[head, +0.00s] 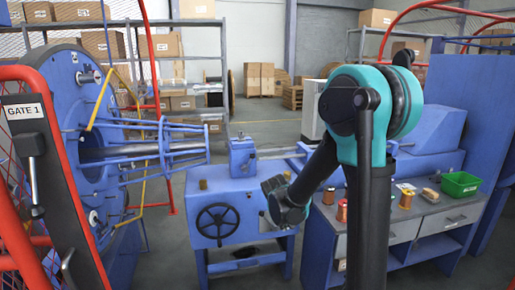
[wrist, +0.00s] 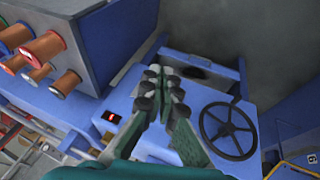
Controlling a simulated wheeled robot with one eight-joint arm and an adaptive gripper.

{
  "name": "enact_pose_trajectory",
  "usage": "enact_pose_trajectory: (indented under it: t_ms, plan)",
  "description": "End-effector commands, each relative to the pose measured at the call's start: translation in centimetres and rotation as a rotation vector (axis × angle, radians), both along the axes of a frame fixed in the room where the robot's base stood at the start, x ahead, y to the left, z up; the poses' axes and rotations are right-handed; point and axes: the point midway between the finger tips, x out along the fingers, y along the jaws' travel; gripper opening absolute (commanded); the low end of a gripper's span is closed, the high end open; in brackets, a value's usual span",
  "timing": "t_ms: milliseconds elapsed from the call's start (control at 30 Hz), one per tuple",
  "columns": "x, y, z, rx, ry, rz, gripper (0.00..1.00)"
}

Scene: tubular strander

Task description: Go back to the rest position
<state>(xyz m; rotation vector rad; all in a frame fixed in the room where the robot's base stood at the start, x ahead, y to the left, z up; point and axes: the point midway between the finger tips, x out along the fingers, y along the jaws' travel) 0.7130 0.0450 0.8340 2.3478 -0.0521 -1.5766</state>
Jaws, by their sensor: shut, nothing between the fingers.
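My gripper (wrist: 168,85) shows in the wrist view with its two fingers together and nothing between them. It is above the blue machine stand (wrist: 140,125), to the left of the black handwheel (wrist: 228,128), and apart from the wheel as far as I can tell. In the head view my teal and black arm rises at the centre right and bends down to the left. Its wrist end hangs in front of the blue stand (head: 205,183) with its handwheel (head: 217,221). My fingers cannot be made out there.
A bench (head: 425,213) at the right carries copper spools (head: 341,210) and a green bin (head: 460,184). The large blue strander wheel (head: 78,130) and red-framed Gate 1 (head: 27,110) stand at the left. Open floor (head: 262,131) lies behind. Spools (wrist: 44,48) also show in the wrist view.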

Motion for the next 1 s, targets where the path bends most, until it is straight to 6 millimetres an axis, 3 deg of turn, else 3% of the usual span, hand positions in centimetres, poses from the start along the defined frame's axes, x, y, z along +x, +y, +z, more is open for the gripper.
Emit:
enact_pose_trajectory:
  t_ms: [100, 300, 600, 800, 1000]
  plan:
    - [-3.8, -2.7, 0.9, 0.045, 0.013, -0.029, 0.0]
    - [-10.0, -5.9, 1.5, 0.123, 0.027, -0.072, 0.0]
    - [-18.9, -8.3, 0.6, 0.233, 0.025, -0.127, 0.0]
    - [-21.9, -8.6, -0.3, 0.275, 0.019, -0.146, 0.0]
    - [-22.4, -8.6, -0.5, 0.284, 0.017, -0.148, 0.0]
